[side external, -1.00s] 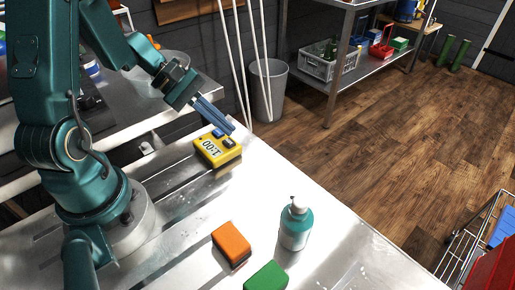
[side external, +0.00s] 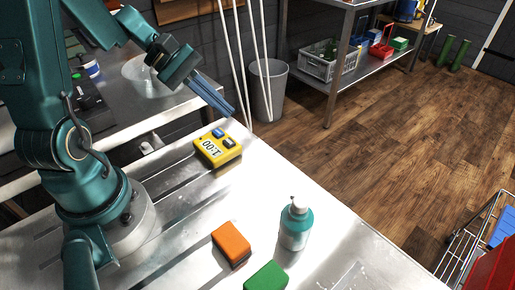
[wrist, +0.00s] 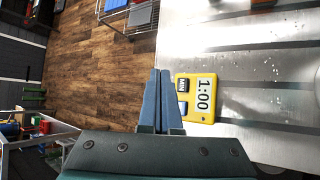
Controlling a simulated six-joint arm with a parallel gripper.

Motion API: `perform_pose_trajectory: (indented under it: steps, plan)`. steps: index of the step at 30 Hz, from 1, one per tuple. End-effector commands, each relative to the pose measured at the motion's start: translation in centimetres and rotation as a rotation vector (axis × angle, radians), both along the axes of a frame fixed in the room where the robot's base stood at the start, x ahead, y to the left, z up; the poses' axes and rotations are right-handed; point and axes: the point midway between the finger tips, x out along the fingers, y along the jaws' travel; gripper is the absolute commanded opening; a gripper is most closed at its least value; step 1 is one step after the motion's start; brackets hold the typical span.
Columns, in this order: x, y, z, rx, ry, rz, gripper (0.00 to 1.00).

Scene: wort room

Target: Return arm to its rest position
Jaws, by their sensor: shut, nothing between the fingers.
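My gripper (side external: 229,111) is shut and empty, with its blue fingers together. It is in the air above and beside the yellow timer (side external: 217,148), near the table's back edge, and does not touch it. The timer lies on the metal table and its display reads 1:00. In the wrist view the shut fingers (wrist: 161,78) show just left of the timer (wrist: 204,98).
On the metal table (side external: 180,222) stand a teal pump bottle (side external: 295,228), an orange block (side external: 231,241) and a green block (side external: 267,277). A grey bin (side external: 268,92) and a shelf with a crate (side external: 328,64) stand behind. A wire cart (side external: 470,245) is at right.

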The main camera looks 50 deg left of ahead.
Motion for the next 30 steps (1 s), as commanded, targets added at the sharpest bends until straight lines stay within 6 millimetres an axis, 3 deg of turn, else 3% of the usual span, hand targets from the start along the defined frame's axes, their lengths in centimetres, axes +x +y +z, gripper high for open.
perform_pose_trajectory:
  steps: [8, 13, 18, 21, 25, 30]
  plan:
    - [0.1, -0.8, 0.3, 0.012, -0.012, -0.034, 0.00]
    - [-0.2, -4.6, 3.1, 0.135, -0.114, -0.227, 0.00]
    - [-3.5, -8.9, 5.1, 0.360, -0.229, -0.540, 0.00]
    - [-5.8, -10.3, 5.7, 0.509, -0.299, -0.708, 0.00]
    - [-8.5, -10.7, 6.1, 0.721, -0.393, -0.897, 0.00]
    - [-10.4, -9.2, 6.4, 0.993, -0.489, -1.049, 0.00]
